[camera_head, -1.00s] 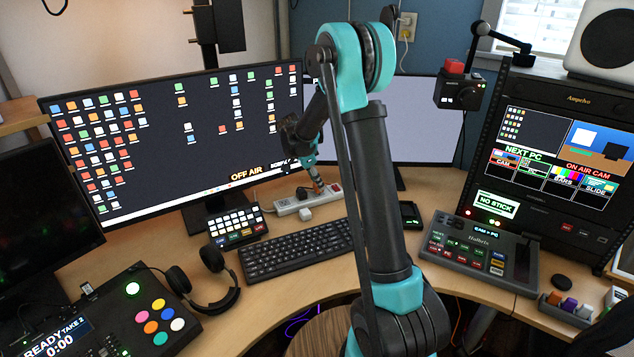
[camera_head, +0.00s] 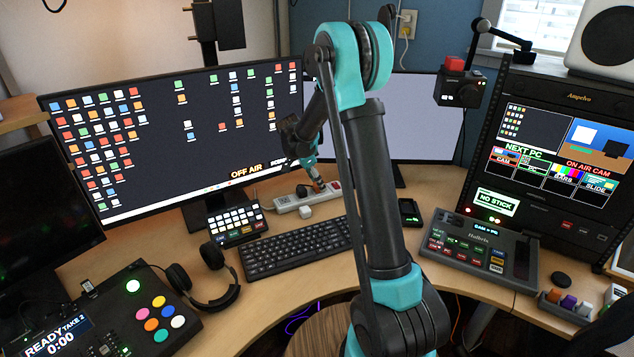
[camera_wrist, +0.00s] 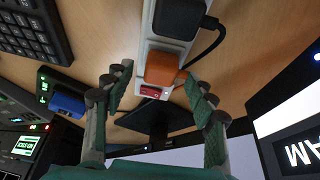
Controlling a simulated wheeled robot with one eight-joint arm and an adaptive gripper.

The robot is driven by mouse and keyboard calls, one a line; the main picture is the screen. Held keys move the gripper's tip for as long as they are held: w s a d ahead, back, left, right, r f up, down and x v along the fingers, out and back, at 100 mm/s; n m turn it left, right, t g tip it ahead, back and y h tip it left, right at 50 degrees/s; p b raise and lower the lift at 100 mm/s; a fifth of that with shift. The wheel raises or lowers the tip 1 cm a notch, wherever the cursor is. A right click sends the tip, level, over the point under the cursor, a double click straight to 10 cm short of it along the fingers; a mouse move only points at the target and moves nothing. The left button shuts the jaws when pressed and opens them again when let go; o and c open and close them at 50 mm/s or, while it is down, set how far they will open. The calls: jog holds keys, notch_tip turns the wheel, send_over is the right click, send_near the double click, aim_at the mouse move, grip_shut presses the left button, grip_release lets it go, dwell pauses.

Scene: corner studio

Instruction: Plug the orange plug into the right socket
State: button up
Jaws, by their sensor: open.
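The orange plug (camera_wrist: 161,68) sits on the white power strip (camera_wrist: 147,28) in the wrist view, in the place next to the red switch (camera_wrist: 151,92). That is the strip's right end in the head view, where the red switch (camera_head: 335,186) also shows. The plug looks seated, but its prongs are hidden. My gripper (camera_wrist: 158,76) is open, with one finger on each side of the orange plug and visible gaps between. In the head view my gripper (camera_head: 316,178) is over the right part of the power strip (camera_head: 284,205).
A black plug (camera_wrist: 179,14) with a cable is beside the orange one. A white plug (camera_head: 305,212) is at the strip's front. The large monitor (camera_head: 160,150) stands behind, the keyboard (camera_head: 297,248) in front, and a small black device (camera_head: 409,212) to the right.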

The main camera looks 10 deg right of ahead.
jog(key=v, duration=1.2)
jog(key=shift+s, duration=0.15)
jog(key=s+d+f+n+t+y, duration=0.1)
jog(key=s+d+f+n, duration=0.2)
jog(key=s, duration=0.8)
jog(key=s+d+f+n+t+y, duration=0.1)
jog(key=s+d+f+n, duration=0.2)
jog(key=s+n, duration=0.3)
jog(key=s+d+f+n+t+y, duration=0.1)
jog(key=s+n, duration=0.4)
jog(key=s, duration=1)
jog(key=shift+s+d+f+y, duration=0.15)
jog(key=shift+d+f+y, duration=0.15)
jog(key=shift+d+f, duration=0.25)
jog(key=shift+s+d+f+y, duration=0.2)
jog(key=shift+d+f+y, duration=0.1)
jog(key=shift+d+f, duration=0.2)
jog(key=shift+s+a+f+n, duration=0.1)
jog(key=shift+s+f+n, duration=0.2)
jog(key=shift+s, duration=0.05)
